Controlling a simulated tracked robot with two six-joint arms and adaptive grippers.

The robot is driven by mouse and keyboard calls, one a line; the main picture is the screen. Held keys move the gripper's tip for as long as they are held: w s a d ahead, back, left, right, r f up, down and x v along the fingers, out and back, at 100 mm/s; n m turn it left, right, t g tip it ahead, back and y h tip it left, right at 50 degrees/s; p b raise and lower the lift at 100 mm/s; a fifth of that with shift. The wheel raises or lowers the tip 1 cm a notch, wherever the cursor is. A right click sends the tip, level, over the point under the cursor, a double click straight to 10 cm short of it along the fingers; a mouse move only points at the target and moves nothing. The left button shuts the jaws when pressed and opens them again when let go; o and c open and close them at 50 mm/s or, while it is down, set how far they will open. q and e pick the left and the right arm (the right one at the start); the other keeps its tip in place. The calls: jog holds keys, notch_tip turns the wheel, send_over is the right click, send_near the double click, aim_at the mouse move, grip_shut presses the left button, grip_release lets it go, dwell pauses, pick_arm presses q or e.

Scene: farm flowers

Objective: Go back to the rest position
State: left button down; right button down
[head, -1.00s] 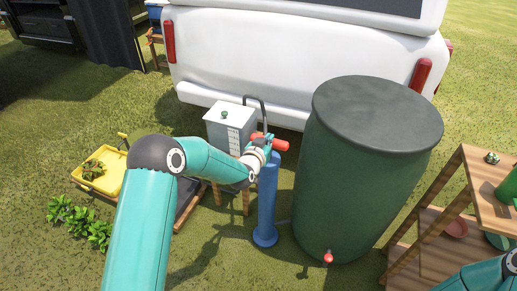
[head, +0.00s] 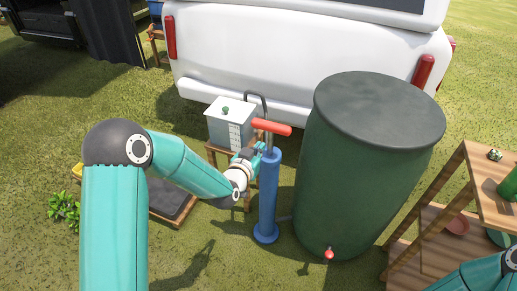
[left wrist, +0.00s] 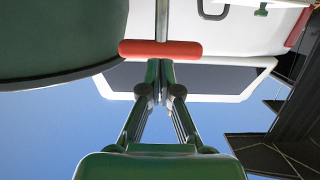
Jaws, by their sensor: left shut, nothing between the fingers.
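My left gripper (head: 256,155) is beside the blue pump (head: 267,195), left of its upper part and below the red handle (head: 272,127). In the left wrist view my left gripper (left wrist: 160,68) is shut with nothing between its fingers, and the red handle (left wrist: 160,48) shows just beyond the fingertips. I cannot tell whether they touch. My right arm shows only as a part at the lower right edge of the head view; its gripper is out of view.
A large green barrel (head: 365,180) with a red tap stands right of the pump. A grey box (head: 230,125) on a wooden stand is behind my left gripper. A white vehicle (head: 300,45) fills the back. A wooden shelf (head: 440,200) stands at the right. Grass lies open at the front.

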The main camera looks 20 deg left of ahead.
dwell(0.8)
pick_arm(q)
jog(key=s+d+f+g+h, duration=0.15)
jog(key=s+f+g, duration=0.25)
jog(key=s+f, duration=0.4)
jog(key=s+d+f+n+g, duration=0.1)
jog(key=s+d+f+g, duration=0.2)
jog(key=s+f, duration=0.5)
jog(key=s+d+f+g+h, duration=0.15)
jog(key=s+f+g, duration=0.25)
jog(key=s+f, duration=0.4)
jog(key=s+d+f+n+g, duration=0.1)
jog(key=s+d+g, duration=0.25)
jog(key=s, duration=0.65)
notch_tip(320, 180, up, 14)
jog(key=p, duration=1.4)
jog(key=shift+a+r, duration=0.15)
jog(key=shift+a, duration=0.1)
